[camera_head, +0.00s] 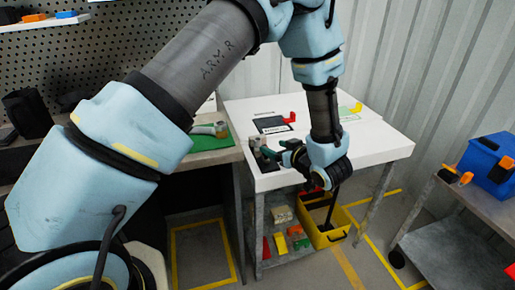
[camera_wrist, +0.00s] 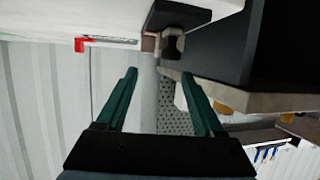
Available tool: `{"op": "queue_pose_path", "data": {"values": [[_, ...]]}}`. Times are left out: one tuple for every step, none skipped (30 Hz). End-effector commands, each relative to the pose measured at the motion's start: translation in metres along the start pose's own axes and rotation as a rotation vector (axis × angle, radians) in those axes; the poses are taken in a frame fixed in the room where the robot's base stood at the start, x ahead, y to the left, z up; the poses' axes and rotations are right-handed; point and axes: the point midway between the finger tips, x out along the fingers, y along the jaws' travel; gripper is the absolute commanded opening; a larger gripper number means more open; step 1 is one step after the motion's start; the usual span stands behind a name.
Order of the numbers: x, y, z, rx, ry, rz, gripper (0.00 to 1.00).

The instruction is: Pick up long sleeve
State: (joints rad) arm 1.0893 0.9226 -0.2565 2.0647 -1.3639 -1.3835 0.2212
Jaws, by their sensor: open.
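My gripper (camera_head: 277,150) is low over the left edge of the white table (camera_head: 375,140), pointing left. In the wrist view its two green fingers (camera_wrist: 160,75) are spread apart with nothing between them. Small grey and brown parts (camera_head: 257,148) stand at the table's left edge, close to the fingertips and partly hidden by them. In the wrist view a dark, hollow-looking part (camera_wrist: 173,43) is ahead of the fingertips, apart from them. I cannot tell for sure which of these is the long sleeve.
A black plate (camera_head: 270,124) with a red bracket (camera_head: 291,117) lies behind my gripper. A green mat (camera_head: 212,143) with a grey part is on the left bench. A yellow bin (camera_head: 325,238) stands under the table. A blue box (camera_head: 486,158) is on the right bench.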

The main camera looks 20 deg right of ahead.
Motion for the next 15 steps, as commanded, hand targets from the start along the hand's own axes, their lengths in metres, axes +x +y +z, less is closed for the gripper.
{"op": "queue_pose_path", "data": {"values": [[0.009, -0.002, -0.002, -0.001, -0.001, -0.004, 0.69], [0.014, -0.001, -0.002, -0.001, -0.002, -0.003, 0.69], [0.02, -0.001, -0.001, -0.001, -0.002, -0.002, 0.69], [0.024, -0.001, -0.002, -0.002, -0.002, -0.002, 0.69], [0.027, -0.001, -0.002, -0.002, -0.002, -0.002, 0.69], [0.03, -0.001, -0.002, -0.001, -0.001, 0.0, 0.69], [0.032, -0.001, -0.001, -0.001, -0.001, 0.0, 0.69], [0.034, -0.001, -0.001, -0.001, -0.001, 0.0, 0.69], [0.036, -0.001, -0.001, -0.001, -0.002, 0.0, 0.69], [0.038, -0.001, -0.001, -0.001, -0.002, 0.0, 0.69], [0.041, -0.001, -0.002, -0.001, -0.002, -0.001, 0.69], [0.045, -0.002, -0.003, -0.002, -0.002, -0.001, 0.69], [0.049, -0.003, -0.003, -0.002, -0.002, -0.002, 0.69], [0.054, -0.003, -0.003, -0.002, -0.003, -0.002, 0.69], [0.06, -0.004, -0.003, -0.001, -0.003, -0.002, 0.69]]}}
